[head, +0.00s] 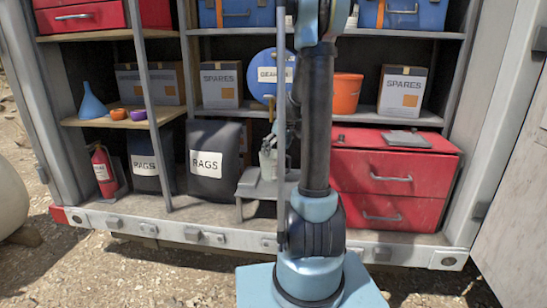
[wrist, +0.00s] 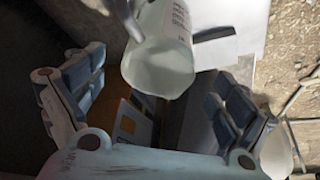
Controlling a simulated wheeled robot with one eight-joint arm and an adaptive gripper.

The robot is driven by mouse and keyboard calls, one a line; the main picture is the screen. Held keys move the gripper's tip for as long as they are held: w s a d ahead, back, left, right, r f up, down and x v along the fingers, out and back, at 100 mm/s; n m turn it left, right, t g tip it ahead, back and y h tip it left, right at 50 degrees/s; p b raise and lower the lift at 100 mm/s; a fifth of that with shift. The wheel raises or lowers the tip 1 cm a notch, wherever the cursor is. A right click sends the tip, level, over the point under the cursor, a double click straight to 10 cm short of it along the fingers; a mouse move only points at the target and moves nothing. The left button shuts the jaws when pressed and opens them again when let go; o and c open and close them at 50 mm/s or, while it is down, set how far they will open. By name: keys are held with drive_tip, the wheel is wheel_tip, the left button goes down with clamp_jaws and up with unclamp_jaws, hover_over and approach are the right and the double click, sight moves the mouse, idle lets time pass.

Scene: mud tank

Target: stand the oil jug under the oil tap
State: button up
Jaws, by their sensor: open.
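The oil jug (head: 267,158) is a pale, translucent jug on a grey step below the blue drum in the head view; my arm partly covers it. In the wrist view the jug (wrist: 160,62) shows its round end, printed marks and a handle at upper left. My gripper (wrist: 155,80) is open, with one finger to each side of the jug in the picture; neither finger is visibly closed on it. The blue drum (head: 268,68), with a partly hidden label, lies on the shelf above. A small tap (head: 270,103) hangs at its front, partly hidden.
The grey step (head: 252,187) stands on the locker floor. A black rags bag (head: 214,178) is to its left, red drawers (head: 390,185) to its right. An orange bucket (head: 347,93) and a spares box (head: 402,92) stand on the shelf. A shelf post (head: 148,100) rises at left.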

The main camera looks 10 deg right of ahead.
drive_tip(key=s+a+r+m+g+h, duration=0.1)
drive_tip(key=s+r+m, duration=0.15)
drive_tip(key=s, duration=0.95)
drive_tip(key=s+a+r+m, duration=0.1)
drive_tip(key=s+r, duration=0.2)
drive_tip(key=s, duration=0.8)
drive_tip(key=s+f+m+h, duration=0.1)
drive_tip(key=s+f, duration=0.3)
drive_tip(key=s, duration=0.5)
drive_tip(key=s+f+m, duration=0.2)
drive_tip(key=s+f, duration=0.2)
drive_tip(key=s, duration=0.5)
drive_tip(key=shift+s+d+g+h, duration=0.2)
drive_tip(key=shift+d+g+h, duration=0.1)
drive_tip(key=shift+d+h, duration=0.1)
drive_tip(key=shift+f+m, duration=0.1)
drive_tip(key=shift+m, duration=0.15)
drive_tip(key=shift+w+a+f, duration=0.1)
drive_tip(key=shift+w+f, duration=0.1)
drive_tip(key=shift+w, duration=0.25)
drive_tip(key=shift+c, duration=0.5)
